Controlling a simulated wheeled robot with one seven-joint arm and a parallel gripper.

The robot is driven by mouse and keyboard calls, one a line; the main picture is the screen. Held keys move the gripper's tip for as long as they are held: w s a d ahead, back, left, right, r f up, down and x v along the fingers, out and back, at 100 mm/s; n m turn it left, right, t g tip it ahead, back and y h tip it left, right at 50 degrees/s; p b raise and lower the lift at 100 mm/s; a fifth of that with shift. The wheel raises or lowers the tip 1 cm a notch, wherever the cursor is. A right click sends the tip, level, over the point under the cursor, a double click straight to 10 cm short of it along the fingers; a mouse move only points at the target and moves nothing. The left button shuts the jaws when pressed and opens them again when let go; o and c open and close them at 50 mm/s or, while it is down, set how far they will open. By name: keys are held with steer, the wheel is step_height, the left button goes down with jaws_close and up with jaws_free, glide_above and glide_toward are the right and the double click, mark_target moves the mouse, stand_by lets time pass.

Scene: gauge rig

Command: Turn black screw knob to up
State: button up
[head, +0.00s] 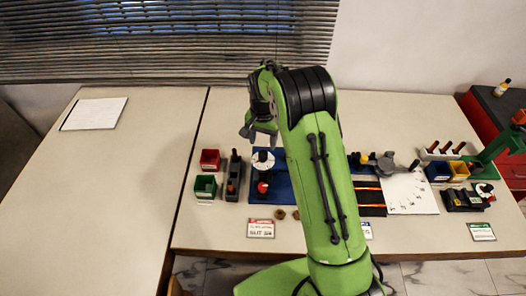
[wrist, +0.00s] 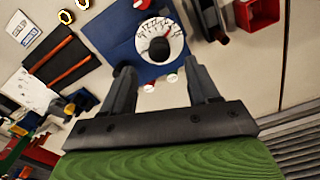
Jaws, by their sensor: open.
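A round white dial (wrist: 170,33) with tick marks sits on a blue board (wrist: 125,55) in the wrist view. A black knob (wrist: 158,46) is at the dial's middle; which way it points is hard to tell. In the head view the dial (head: 263,166) is on the blue board (head: 283,190), left of my arm, with a red knob (head: 263,187) nearer the front. My gripper (wrist: 160,66) is open and empty, its fingers apart on either side of the dial's image and not touching the knob. In the head view my gripper (head: 256,130) hangs above and behind the dial.
Red (head: 210,158) and green (head: 205,185) bins and a dark box-like fixture (head: 234,178) stand left of the board. A red-and-white card (head: 261,228) and brass nuts lie in front. My arm hides part of the table's middle. The left table is mostly clear.

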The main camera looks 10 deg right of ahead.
mark_target(263, 153)
step_height(263, 153, down, 6)
steer(key=shift+f, duration=0.1)
steer(key=shift+s, duration=0.1)
steer(key=c, duration=1)
steer(key=shift+c, duration=0.2)
